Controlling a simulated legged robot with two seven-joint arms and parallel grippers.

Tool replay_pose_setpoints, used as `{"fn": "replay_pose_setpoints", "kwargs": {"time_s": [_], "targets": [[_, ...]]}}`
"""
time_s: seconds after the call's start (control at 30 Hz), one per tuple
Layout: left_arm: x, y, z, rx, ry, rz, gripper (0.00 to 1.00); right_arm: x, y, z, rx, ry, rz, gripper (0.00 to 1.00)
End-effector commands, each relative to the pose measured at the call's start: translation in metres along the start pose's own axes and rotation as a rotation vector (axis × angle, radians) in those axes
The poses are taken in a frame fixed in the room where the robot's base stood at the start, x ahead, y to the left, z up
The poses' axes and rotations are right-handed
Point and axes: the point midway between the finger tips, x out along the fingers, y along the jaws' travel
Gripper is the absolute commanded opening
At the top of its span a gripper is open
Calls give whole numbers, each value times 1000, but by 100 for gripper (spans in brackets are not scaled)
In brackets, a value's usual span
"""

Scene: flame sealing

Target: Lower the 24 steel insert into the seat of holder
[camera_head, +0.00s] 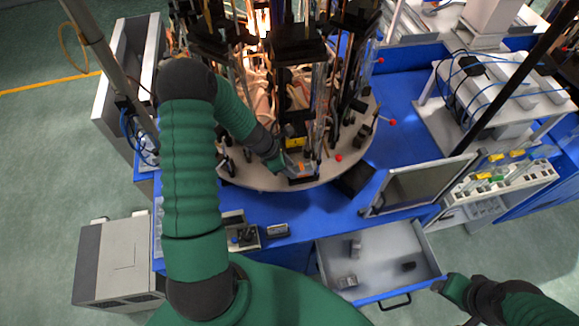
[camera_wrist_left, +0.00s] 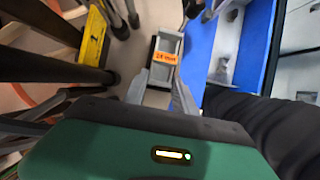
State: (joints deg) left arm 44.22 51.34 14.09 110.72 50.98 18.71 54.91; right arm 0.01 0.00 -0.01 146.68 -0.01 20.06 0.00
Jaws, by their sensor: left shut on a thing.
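The steel insert (camera_wrist_left: 157,97) is a light grey block between the two fingers of my left gripper (camera_wrist_left: 160,92). An orange label, seemingly starting with 24, sits just beyond the fingers, on a grey piece in a dark frame that looks like the holder (camera_wrist_left: 166,42). In the head view my left gripper (camera_head: 291,167) is at the front edge of the round plate, beside the orange label and the black holder (camera_head: 302,181). Whether the insert touches the seat cannot be told. My right gripper (camera_head: 441,287) is at the lower right, away from the table; its fingers are unclear.
The round plate (camera_head: 255,178) carries several tall rods and burners close to my left gripper. A monitor (camera_head: 420,186) stands to the right. An open drawer (camera_head: 385,258) with a few small parts is in front. Bare blue table (camera_head: 400,105) shows at the right.

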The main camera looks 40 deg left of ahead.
Motion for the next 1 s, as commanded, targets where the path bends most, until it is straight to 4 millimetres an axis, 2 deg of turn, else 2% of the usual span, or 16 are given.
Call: {"fn": "replay_pose_setpoints", "kwargs": {"time_s": [0.47,1.0], "targets": [[7,1,-4,0,-1,1,0,6,0,2,0,0,0,54],[-1,0,0,0,-1,0,0,-1,0,0,0,0,0,54]]}}
